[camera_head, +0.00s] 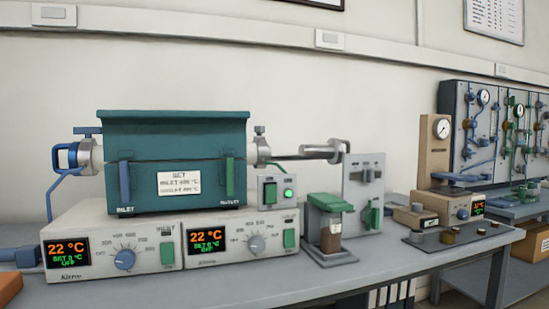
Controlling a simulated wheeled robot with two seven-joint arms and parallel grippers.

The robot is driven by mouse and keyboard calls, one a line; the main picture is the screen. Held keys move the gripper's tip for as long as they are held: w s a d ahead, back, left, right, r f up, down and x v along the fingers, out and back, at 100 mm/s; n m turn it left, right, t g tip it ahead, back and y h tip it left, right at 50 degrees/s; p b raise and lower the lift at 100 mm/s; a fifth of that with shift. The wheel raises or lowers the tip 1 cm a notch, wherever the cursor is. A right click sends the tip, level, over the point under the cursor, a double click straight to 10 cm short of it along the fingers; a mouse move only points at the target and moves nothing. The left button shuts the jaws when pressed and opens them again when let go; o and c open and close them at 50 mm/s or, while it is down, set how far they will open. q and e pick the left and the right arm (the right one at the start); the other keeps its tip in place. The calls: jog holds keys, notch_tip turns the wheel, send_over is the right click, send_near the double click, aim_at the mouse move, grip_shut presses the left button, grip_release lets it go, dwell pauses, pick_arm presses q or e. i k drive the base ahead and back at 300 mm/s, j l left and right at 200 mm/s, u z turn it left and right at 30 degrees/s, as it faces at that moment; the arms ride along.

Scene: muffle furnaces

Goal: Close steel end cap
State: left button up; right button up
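A dark green tube furnace (175,140) stands on two grey control units. A steel fitting (91,156) with blue parts sits at its left end. Another steel fitting (259,150) with a grey knob on top sits at its right end. To the right of it, a dark rod (290,157) leads to a steel cylinder (320,152) by a grey upright panel (362,190). I cannot tell for sure which steel part is the end cap, or whether it is open. Neither of my grippers is in view.
The control units show 22 °C on the left display (67,257) and right display (206,241). A green-topped holder with a brown vessel (330,235) stands in front of the panel. Small pieces lie on a dark tray (470,241). The bench front edge is clear.

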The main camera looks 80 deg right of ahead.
aim_at(332, 151)
jog(key=z, duration=3.2)
